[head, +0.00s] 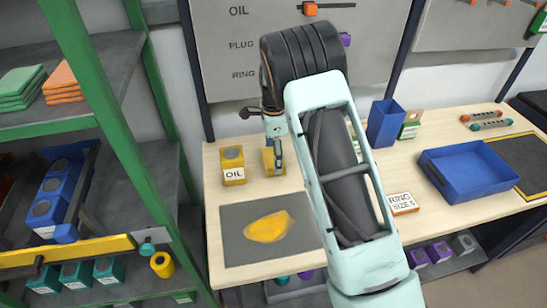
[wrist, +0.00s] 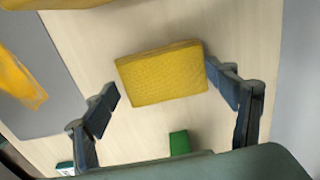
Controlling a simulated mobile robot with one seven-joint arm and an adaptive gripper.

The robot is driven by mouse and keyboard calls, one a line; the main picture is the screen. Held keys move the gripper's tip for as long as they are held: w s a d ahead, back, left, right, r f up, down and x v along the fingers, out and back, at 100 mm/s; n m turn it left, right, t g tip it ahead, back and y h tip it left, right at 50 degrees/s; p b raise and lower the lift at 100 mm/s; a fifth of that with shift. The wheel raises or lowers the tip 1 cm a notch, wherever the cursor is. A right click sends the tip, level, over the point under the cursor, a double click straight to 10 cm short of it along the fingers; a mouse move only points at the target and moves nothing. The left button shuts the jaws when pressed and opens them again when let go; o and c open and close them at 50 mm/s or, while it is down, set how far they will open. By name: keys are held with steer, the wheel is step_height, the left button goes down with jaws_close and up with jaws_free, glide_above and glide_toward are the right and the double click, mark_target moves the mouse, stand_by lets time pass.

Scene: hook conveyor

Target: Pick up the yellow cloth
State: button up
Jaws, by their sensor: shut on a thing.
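The yellow cloth (wrist: 162,73) is a thick folded block with a woven-looking surface. In the wrist view it lies between the two fingers of my gripper (wrist: 168,92), which is shut on it. The right finger meets its edge; contact at the left finger is hard to see. In the head view my gripper (head: 275,152) points down at the back of the workbench. The cloth (head: 268,161) shows there beside the fingers, partly hidden by them. I cannot tell whether it is clear of the bench top.
A yellow tin marked OIL (head: 232,166) stands just left of the cloth. A blue bin (head: 386,123), a ring-size box (head: 402,203) and a blue tray (head: 467,172) are to the right. Green-framed shelves (head: 107,106) stand left.

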step_height(320, 180, up, 3)
steer(key=shift+f, duration=0.1)
steer(key=s+r, duration=0.1)
steer(key=r, duration=0.1)
steer(key=s+r, duration=0.1)
steer(key=s, duration=0.1)
steer(key=s+a+r+b, duration=0.1)
steer(key=r, duration=0.1)
steer(key=shift+s+r, duration=0.3)
steer(key=s+a+r+b, duration=0.1)
steer(key=s+r, duration=0.3)
steer(key=s, duration=0.5)
steer(key=shift+s+a+r, duration=0.15)
steer(key=shift+a+r, duration=0.05)
steer(key=o, duration=0.6)
steer(key=shift+c, duration=0.2)
steer(key=c, duration=0.4)
